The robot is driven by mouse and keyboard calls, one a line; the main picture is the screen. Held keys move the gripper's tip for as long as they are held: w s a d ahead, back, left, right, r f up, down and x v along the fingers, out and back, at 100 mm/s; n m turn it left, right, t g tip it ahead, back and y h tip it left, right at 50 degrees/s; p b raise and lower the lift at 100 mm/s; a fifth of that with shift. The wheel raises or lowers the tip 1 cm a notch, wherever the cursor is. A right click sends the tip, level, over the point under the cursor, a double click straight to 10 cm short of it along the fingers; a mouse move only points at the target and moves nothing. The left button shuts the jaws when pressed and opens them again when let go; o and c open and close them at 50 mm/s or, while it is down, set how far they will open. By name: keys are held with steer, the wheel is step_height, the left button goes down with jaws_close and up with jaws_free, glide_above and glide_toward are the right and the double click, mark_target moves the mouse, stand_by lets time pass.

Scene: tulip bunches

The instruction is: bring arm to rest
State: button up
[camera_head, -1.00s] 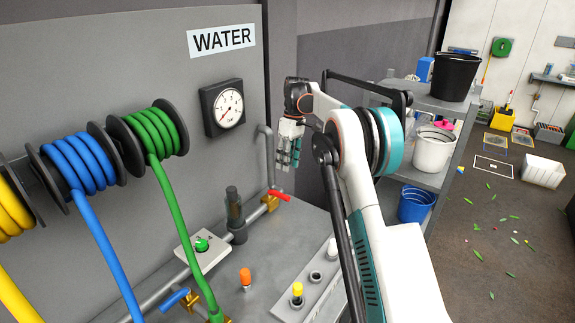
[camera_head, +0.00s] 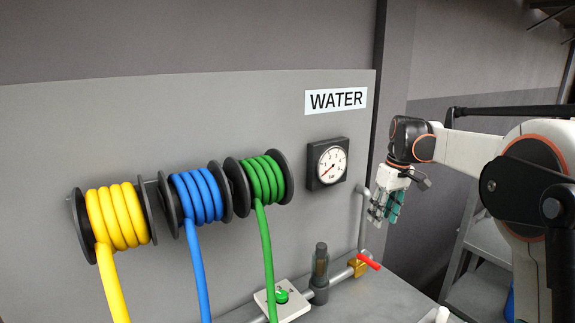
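My gripper (camera_head: 382,212) hangs at the end of my white arm, right of the pressure gauge (camera_head: 327,164) and above the bench. Its pale and teal fingers point down. Nothing shows held in it, but the finger spacing is too small to tell. My arm is bent, coming in from the right edge of the picture.
A grey water panel carries yellow (camera_head: 118,217), blue (camera_head: 197,196) and green (camera_head: 262,180) hose reels. Below the gripper are a red-handled valve (camera_head: 368,261), a pipe and a green button (camera_head: 282,295) on a pale plate. A grey shelf (camera_head: 485,240) stands at the right.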

steer(key=s+a+r+m+t+b, duration=0.1)
steer(key=s+a+r+t, duration=0.1)
steer(key=s, duration=0.7)
steer(key=s+a+r+m+t, duration=0.1)
steer(key=s+a+r, duration=0.15)
steer(key=s, duration=0.65)
steer(key=s+a+f+m+t+b, duration=0.1)
steer(key=s+f, duration=0.4)
steer(key=s, duration=0.4)
steer(key=s+a+f+m+t+h, duration=0.1)
steer(key=s+f+m+t, duration=0.1)
steer(key=s+f, duration=0.4)
steer(key=s, duration=0.3)
steer(key=shift+s+a+b, duration=0.35)
steer(key=shift+c, duration=0.6)
steer(key=shift+a, duration=0.1)
